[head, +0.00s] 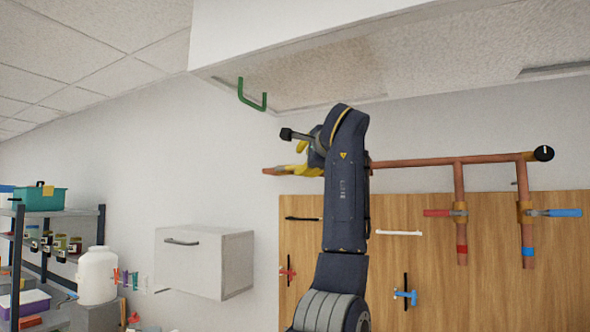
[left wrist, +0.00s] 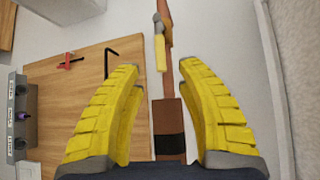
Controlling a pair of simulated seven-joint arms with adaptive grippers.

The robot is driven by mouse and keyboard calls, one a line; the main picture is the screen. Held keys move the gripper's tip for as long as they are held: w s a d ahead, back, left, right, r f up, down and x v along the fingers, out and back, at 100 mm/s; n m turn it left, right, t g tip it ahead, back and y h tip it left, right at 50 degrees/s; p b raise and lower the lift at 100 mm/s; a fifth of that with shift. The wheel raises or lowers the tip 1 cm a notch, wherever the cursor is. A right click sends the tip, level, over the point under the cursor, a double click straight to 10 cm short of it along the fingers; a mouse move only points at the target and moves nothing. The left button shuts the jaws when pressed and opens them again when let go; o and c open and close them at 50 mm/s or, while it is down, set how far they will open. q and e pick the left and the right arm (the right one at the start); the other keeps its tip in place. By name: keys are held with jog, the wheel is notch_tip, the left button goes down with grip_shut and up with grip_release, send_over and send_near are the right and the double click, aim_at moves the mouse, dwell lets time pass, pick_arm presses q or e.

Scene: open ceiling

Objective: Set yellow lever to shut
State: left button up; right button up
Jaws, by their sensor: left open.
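The yellow lever (left wrist: 160,52) shows in the left wrist view on a copper pipe (left wrist: 168,115), ahead of my fingertips and lined up roughly along the pipe. I cannot make it out in the head view, where my arm covers that area. My left gripper (left wrist: 158,68) is open, with its yellow fingers on either side of the pipe and nothing held. In the head view, my left gripper (head: 302,160) is high by the left end of the horizontal pipe (head: 430,162), partly hidden by my own arm. My right gripper is not in view.
A red lever (head: 437,212) and a blue lever (head: 562,212) sit on the hanging pipes. A wooden board (head: 490,290) with hooks is behind. A grey cabinet (head: 205,262) is to the left. A ceiling box with a green handle (head: 250,97) hangs above.

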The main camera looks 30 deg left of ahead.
aim_at(296, 167)
pick_arm(q)
jog(key=x, duration=0.8)
jog(key=shift+c, duration=0.3)
grip_shut()
dwell(0.5)
